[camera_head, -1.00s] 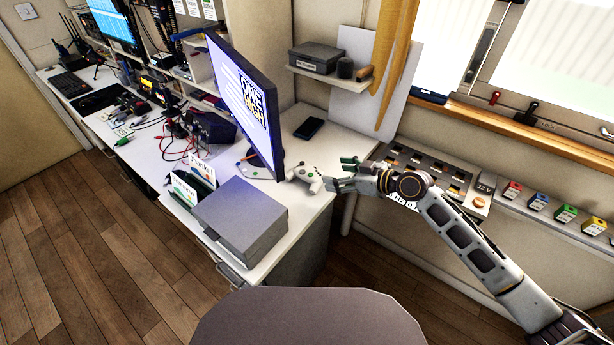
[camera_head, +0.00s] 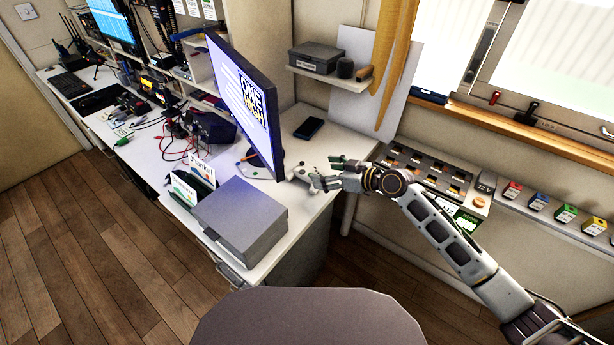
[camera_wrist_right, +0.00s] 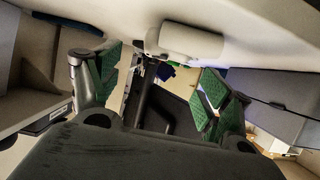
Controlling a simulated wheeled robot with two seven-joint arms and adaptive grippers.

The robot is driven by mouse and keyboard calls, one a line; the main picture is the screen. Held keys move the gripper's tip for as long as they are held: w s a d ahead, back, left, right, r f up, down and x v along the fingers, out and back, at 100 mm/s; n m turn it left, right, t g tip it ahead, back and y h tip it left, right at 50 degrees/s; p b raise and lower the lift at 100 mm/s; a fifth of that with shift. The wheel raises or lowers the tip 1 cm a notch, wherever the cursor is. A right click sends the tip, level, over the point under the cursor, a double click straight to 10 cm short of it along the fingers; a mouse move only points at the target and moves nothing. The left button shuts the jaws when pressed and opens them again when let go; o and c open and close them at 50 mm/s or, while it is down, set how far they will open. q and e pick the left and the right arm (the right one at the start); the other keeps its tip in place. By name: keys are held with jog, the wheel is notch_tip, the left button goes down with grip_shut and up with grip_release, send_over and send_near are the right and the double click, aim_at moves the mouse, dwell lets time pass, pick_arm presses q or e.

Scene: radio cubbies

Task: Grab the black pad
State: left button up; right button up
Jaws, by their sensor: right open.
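A dark flat pad-like slab (camera_head: 308,128) lies on the white desk, behind and to the right of the monitor. A white game controller (camera_head: 301,172) lies near the desk's right edge, partly covered by a finger. My right gripper (camera_head: 328,172) is open and empty beside the controller, nearer the front than the dark slab. In the right wrist view, the green-padded fingers (camera_wrist_right: 158,88) stand apart with nothing gripped between them. A pale rounded shape, likely the controller, shows above them. My left gripper is not in view.
The monitor (camera_head: 244,103) stands left of the gripper. A grey box (camera_head: 240,218) sits at the desk's front corner. A shelf (camera_head: 328,77) holding a dark case hangs above the slab. Another flat black mat (camera_head: 97,99) lies at the far left.

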aim_at(309, 171)
jog(key=shift+x, duration=2.5)
jog(key=shift+s+a, duration=0.1)
jog(key=shift+s, duration=0.1)
jog(key=c, duration=1.2)
